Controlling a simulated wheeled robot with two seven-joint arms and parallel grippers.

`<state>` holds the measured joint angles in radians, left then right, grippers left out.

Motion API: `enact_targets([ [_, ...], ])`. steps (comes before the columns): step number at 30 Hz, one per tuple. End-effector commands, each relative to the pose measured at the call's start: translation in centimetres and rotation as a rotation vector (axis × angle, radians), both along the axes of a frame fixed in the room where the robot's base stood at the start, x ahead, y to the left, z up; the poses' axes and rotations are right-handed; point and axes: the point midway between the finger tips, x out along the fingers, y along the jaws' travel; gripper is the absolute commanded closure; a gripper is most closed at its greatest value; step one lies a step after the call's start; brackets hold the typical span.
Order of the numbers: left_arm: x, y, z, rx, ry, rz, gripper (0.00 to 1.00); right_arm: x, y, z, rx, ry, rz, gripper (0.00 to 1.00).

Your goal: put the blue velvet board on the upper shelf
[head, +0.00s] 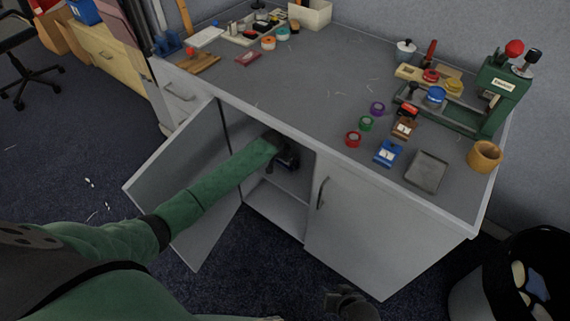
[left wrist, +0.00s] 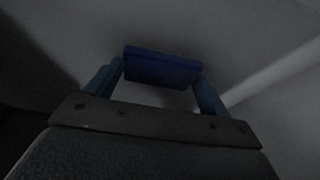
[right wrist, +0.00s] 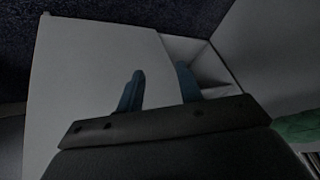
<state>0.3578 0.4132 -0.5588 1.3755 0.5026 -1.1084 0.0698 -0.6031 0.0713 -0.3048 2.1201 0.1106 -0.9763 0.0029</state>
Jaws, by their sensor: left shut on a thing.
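My left arm reaches through the open door into the cabinet under the table. My left gripper (head: 287,158) is inside the dark opening. In the left wrist view the blue velvet board (left wrist: 162,68) sits between its two fingers, which are shut on it. In the head view I cannot make the board out. A pale shelf surface (head: 275,207) shows low in the opening, below the gripper; whether the board touches any shelf cannot be told. My right gripper (head: 350,303) is low in front of the closed right door; in the right wrist view its fingers (right wrist: 160,75) are apart and empty.
The left cabinet door (head: 180,185) stands open beside my left arm. The right door (head: 355,220) is closed. The grey tabletop (head: 310,85) carries tape rolls, small boxes and a green press (head: 490,95). A black bin (head: 500,280) stands at the right.

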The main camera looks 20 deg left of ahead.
Motion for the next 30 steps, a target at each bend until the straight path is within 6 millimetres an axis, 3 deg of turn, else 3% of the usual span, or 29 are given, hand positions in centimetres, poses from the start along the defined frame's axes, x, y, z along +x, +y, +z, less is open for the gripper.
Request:
enact_targets([
  [1, 0.0, 0.0, -0.4, 0.000, 0.000, 0.000, 0.42, 0.0, 0.0, -1.3, 0.000, -0.006, -0.003, 0.64],
  [6, 0.0, 0.0, -0.8, 0.000, 0.000, 0.000, 0.42, 0.0, 0.1, -3.3, 0.004, -0.026, -0.010, 0.64],
  [21, 0.0, 0.0, -1.1, 0.000, 0.000, 0.000, 0.42, 0.0, 0.2, -3.7, 0.006, -0.031, -0.012, 0.64],
  [22, 0.0, 0.0, -1.1, 0.000, 0.000, 0.000, 0.15, 0.0, 0.2, -3.6, 0.006, -0.030, -0.012, 0.64],
  [24, 0.0, 0.0, -1.1, 0.000, 0.000, 0.000, 0.01, 0.0, 0.2, -3.6, 0.007, -0.030, -0.012, 0.64],
  [30, 0.0, 0.0, -1.1, 0.000, 0.000, 0.000, 0.00, -0.1, 0.2, -3.6, 0.007, -0.029, -0.012, 0.64],
])
